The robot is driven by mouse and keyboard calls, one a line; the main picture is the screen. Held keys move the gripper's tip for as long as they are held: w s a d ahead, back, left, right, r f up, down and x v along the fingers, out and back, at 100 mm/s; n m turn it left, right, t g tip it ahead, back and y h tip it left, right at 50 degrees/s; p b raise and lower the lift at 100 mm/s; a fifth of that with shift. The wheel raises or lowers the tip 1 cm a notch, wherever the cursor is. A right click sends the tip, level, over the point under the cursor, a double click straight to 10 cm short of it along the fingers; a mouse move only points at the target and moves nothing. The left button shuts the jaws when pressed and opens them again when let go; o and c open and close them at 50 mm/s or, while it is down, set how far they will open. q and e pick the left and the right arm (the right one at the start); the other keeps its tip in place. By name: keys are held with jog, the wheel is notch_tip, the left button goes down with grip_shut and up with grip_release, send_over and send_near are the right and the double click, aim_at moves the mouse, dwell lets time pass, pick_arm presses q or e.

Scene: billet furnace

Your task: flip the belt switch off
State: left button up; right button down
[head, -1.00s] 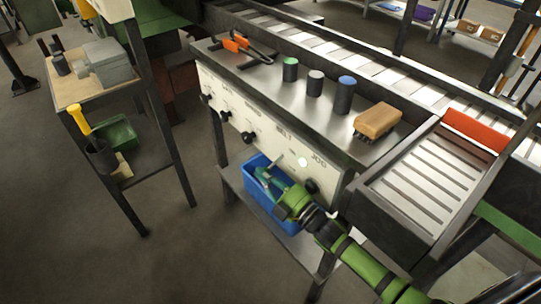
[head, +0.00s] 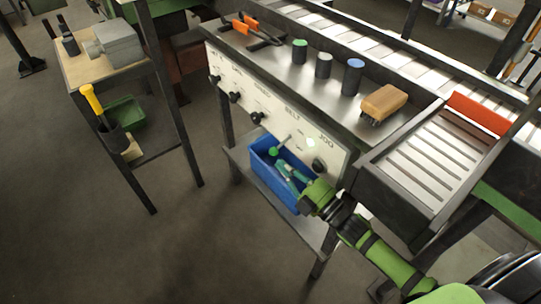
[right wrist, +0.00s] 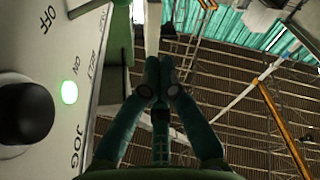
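The lamp also glows in the right wrist view (right wrist: 69,92), beside the ON, OFF and BELT lettering. My left gripper is out of view.
A blue bin (head: 262,172) stands on the shelf below. Several cylinders and a brush (head: 383,101) stand on the panel's top. Open floor lies at left.

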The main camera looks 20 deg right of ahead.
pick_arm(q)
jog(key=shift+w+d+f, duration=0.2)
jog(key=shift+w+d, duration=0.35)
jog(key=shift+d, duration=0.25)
pick_arm(e)
jog(key=v, duration=0.3)
jog(key=shift+a, duration=0.1)
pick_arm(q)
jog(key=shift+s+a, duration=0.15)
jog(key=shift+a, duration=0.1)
